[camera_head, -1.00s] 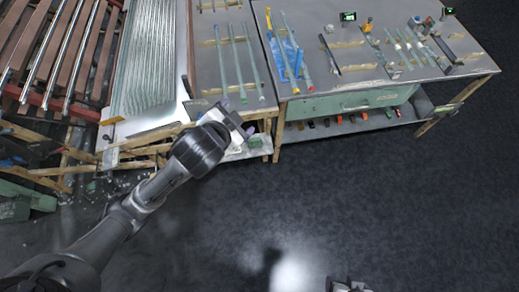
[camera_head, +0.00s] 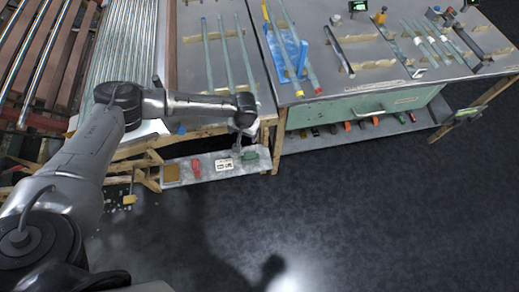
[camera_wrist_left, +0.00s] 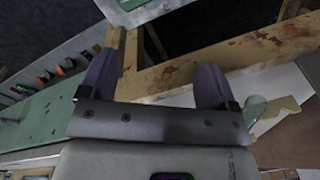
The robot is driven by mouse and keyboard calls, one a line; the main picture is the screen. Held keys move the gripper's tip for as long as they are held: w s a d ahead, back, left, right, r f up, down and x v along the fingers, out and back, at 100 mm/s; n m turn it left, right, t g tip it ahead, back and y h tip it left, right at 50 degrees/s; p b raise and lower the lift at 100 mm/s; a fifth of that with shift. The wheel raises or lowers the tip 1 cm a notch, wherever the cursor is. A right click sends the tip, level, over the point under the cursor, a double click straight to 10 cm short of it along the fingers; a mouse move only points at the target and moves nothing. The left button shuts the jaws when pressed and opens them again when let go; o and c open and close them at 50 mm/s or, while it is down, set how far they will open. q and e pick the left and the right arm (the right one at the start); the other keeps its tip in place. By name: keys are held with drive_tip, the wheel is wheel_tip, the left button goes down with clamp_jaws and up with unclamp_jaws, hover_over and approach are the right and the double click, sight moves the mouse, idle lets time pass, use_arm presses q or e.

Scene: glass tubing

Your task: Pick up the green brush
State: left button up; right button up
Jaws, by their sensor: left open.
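A small green object (camera_head: 249,156), which looks like the green brush, lies at the right end of a low grey shelf (camera_head: 205,178) in the head view. My left gripper (camera_head: 243,132) is just above it in that view, at the wooden table edge. In the left wrist view its two purple fingers (camera_wrist_left: 154,78) are spread apart with nothing between them. A green piece at the top edge there (camera_wrist_left: 130,4) may be the same brush; it is cut off. My right gripper is out of view.
On the low shelf also lie a red item (camera_head: 196,168), a white plate (camera_head: 224,164) and a yellow-brown block (camera_head: 172,173). A wooden beam (camera_wrist_left: 220,55) runs close to the left gripper. A green drawer (camera_head: 360,108) is to the right. The dark floor in front is clear.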

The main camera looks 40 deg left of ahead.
use_arm(q)
drive_tip(key=d+n, duration=0.1)
drive_tip(key=n, duration=0.1)
drive_tip(key=n+h+b, duration=0.1)
drive_tip(key=n+b, duration=0.2)
drive_tip(key=n, duration=0.2)
approach(250, 153)
drive_tip(key=f, duration=0.5)
drive_tip(key=shift+s+a, duration=0.15)
drive_tip(key=shift+a, duration=0.15)
drive_tip(key=f+b, duration=0.1)
drive_tip(key=f, duration=0.1)
drive_tip(key=f+b, duration=0.1)
drive_tip(key=f, duration=0.1)
drive_tip(key=shift+d+f, duration=0.1)
drive_tip(key=shift+d, duration=0.1)
drive_tip(key=shift+f+b, duration=0.35)
drive_tip(key=shift+f, duration=0.15)
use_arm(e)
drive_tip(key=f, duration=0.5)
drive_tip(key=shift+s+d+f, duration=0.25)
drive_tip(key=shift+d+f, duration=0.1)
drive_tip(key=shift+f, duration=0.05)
